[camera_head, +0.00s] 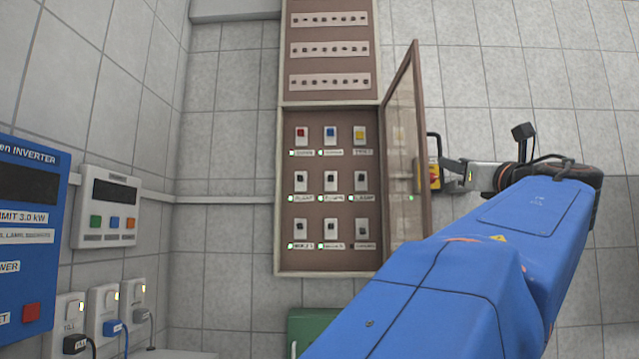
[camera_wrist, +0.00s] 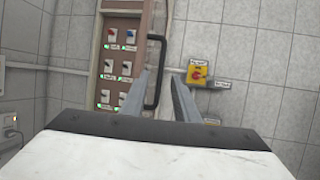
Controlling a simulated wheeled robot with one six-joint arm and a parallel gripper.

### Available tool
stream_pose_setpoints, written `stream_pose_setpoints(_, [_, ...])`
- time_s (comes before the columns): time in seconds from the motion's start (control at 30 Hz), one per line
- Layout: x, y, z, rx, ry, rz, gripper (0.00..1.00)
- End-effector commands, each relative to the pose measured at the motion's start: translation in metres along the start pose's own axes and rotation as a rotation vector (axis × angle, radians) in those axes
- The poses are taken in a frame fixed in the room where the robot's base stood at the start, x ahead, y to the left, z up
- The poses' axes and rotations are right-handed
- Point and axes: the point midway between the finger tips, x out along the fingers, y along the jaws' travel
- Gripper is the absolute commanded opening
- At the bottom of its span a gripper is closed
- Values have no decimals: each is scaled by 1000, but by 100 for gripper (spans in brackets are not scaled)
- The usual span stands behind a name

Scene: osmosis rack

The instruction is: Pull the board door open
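The board door (camera_head: 403,150), a brown frame with a see-through pane, stands swung well out from the right side of the brown board (camera_head: 330,262). Its black handle (camera_head: 434,146) is on the door's free edge, partly behind my gripper (camera_head: 452,168). In the wrist view the handle (camera_wrist: 162,72) shows as a black loop, with the door nearly edge-on. My gripper (camera_wrist: 165,88) has its two fingers spread apart. The handle appears in the gap between them, closer to the left finger. I cannot tell whether they touch.
Rows of switches fill the open board. A yellow box with a red knob (camera_wrist: 198,72) is on the wall to the right. A blue inverter (camera_head: 30,230), a grey control box (camera_head: 108,207) and plugged sockets (camera_head: 105,312) are at left. A green box (camera_head: 312,328) stands below.

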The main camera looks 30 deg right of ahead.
Motion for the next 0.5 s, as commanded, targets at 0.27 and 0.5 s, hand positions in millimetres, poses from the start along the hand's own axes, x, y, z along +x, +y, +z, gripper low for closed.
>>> stream_pose_setpoints(0.27, [-27, -1, 0, -1, 0, -4, 28])
stream_pose_setpoints(0.5, [-47, -1, 0, -1, 0, -3, 28])
